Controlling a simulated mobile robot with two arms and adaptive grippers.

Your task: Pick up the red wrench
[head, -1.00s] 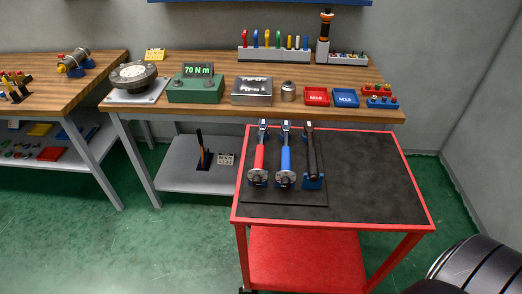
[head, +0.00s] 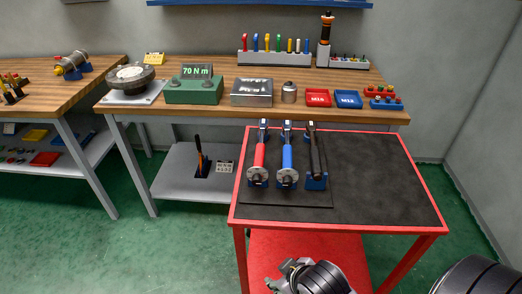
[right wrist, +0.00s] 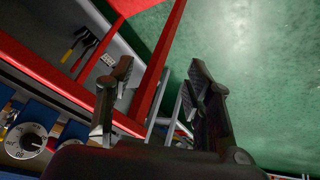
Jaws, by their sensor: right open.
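The red wrench (head: 259,158) lies leftmost of three wrenches in a row on the dark top of the red cart. Its round dial end faces me, and it rests in a blue holder. The blue wrench (head: 287,157) lies just right of it, and a black wrench (head: 314,155) is right of that. My right gripper (head: 286,273) is in front of the cart's near edge, apart from the wrenches. In the right wrist view my right gripper (right wrist: 158,88) is open and empty between the fingers. A round dial (right wrist: 26,141) shows there at lower left; I cannot tell which wrench it belongs to.
The red cart (head: 340,227) has a raised rim and a lower shelf. The right part of its mat (head: 380,180) is clear. Behind it a workbench (head: 222,110) holds a green 70 N m display box (head: 194,90), a metal box (head: 251,92), and red (head: 318,98) and blue (head: 347,98) trays.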

